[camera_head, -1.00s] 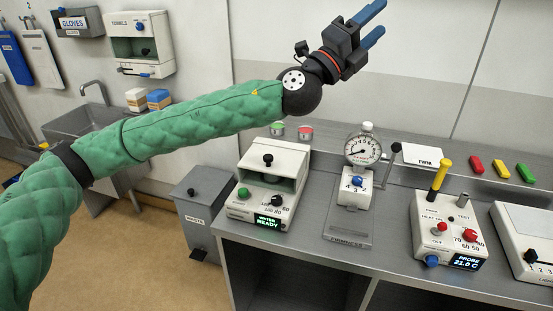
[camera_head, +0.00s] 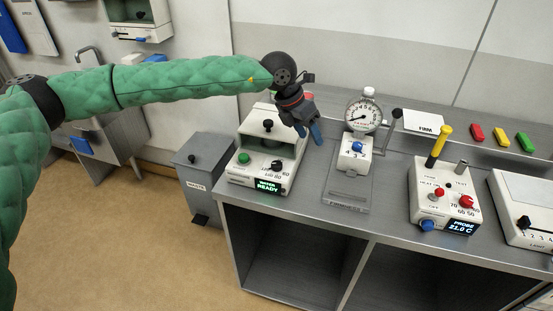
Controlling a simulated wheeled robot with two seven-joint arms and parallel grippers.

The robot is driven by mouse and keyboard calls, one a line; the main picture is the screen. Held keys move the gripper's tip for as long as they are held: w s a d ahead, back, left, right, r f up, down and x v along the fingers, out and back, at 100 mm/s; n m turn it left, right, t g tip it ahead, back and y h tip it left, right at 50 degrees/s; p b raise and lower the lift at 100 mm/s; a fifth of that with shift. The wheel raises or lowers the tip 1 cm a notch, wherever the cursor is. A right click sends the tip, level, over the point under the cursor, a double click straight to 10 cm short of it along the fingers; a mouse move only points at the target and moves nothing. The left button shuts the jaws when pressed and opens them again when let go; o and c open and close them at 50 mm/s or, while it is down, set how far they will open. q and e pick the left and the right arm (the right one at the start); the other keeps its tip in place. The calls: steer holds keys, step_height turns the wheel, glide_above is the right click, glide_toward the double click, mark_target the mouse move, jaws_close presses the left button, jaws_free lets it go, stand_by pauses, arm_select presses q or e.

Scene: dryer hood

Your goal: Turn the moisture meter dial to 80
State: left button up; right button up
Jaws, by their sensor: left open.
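The moisture meter (camera_head: 246,167) is a cream box on the grey bench. It has a green button (camera_head: 243,158), a lit display (camera_head: 268,186) reading "METER READY", and a black dial (camera_head: 277,166) with small numbers, 60 and 80 among them. I cannot tell where the dial points. A black knob (camera_head: 267,125) stands on its upper part. My left gripper (camera_head: 309,133), with blue fingers, is open, points down, and is just right of the meter's upper part, apart from the dial. It holds nothing that I can see. My right gripper is not in view.
A round gauge stand (camera_head: 355,160) is right of the meter. Further right are a probe box (camera_head: 436,197) with a yellow-handled probe and another box (camera_head: 522,212). Red, yellow and green blocks lie at the back. A grey waste bin (camera_head: 208,165) is left of the bench.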

mark_target(276, 163)
arm_select(q)
steer(key=a+y, duration=0.1)
steer(key=a, duration=0.1)
steer(key=a+f+y, duration=0.1)
steer(key=a+y, duration=0.1)
steer(key=a, duration=0.1)
steer(key=a+f+n+y, duration=0.1)
steer(key=a+y, duration=0.1)
steer(key=a, duration=0.1)
steer(key=shift+w+a+f, duration=0.1)
steer(key=shift+w+f, duration=0.05)
steer(key=shift+w, duration=0.15)
steer(key=shift+a+f, duration=0.1)
steer(key=shift+f, duration=0.15)
steer(key=shift+f+p, duration=1.65)
steer(key=shift+f, duration=2)
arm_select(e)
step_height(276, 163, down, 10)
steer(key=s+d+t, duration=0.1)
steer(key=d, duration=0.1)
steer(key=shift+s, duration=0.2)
arm_select(q)
steer(key=c, duration=1)
